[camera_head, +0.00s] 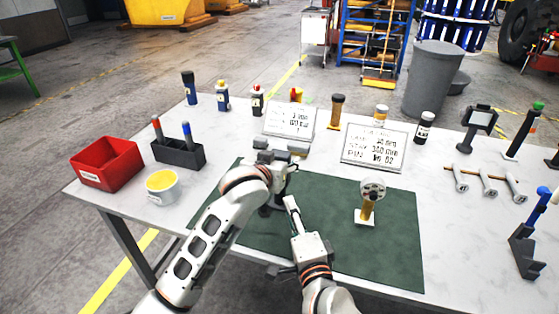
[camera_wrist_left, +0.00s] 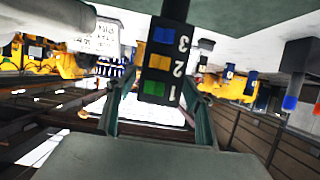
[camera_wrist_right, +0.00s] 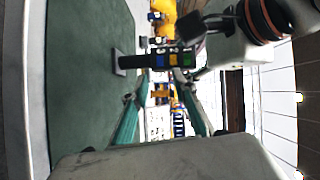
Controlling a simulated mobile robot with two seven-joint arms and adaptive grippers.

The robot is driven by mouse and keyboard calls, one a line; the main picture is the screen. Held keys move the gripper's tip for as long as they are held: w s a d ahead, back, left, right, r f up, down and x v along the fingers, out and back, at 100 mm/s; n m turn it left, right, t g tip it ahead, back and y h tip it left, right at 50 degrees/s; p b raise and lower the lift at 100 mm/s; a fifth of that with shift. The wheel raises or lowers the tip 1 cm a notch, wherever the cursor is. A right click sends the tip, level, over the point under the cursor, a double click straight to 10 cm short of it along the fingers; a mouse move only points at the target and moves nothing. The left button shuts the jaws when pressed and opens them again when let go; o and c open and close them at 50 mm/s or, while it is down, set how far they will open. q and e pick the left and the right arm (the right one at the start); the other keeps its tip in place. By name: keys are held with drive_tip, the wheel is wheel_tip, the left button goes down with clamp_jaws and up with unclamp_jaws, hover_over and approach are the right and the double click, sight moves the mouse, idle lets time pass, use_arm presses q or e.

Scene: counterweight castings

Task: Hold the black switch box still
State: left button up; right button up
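My right gripper (camera_wrist_right: 162,78) is open and empty, pointing at the box from a short distance.
A gauge on a brass stand (camera_head: 369,200) stands on the mat's right part. Behind are two written cards (camera_head: 290,121) (camera_head: 375,147) and several bottles. A red bin (camera_head: 105,165) and yellow-topped tub (camera_head: 162,187) are at left. The mat's front right is clear.

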use_arm(q)
drive_tip(key=c, duration=1.1)
drive_tip(key=shift+c, duration=0.3)
use_arm(e)
drive_tip(key=shift+d+r, duration=0.1)
drive_tip(key=shift+r, duration=0.05)
clamp_jaws()
wheel_tip(320, 180, up, 9)
drive_tip(key=d+n+t+y, duration=0.2)
drive_tip(key=n+y, duration=0.6)
drive_tip(key=n, duration=1.3)
drive_tip(key=d+f+n+g+y, duration=0.1)
drive_tip(key=f+n+g, duration=0.3)
drive_tip(key=n, duration=0.6)
drive_tip(key=d+f+n+g+y, duration=0.1)
drive_tip(key=d+f+n+g, duration=0.3)
drive_tip(key=n, duration=0.7)
drive_tip(key=shift+s+f, duration=0.45)
drive_tip(key=shift+f, duration=0.55)
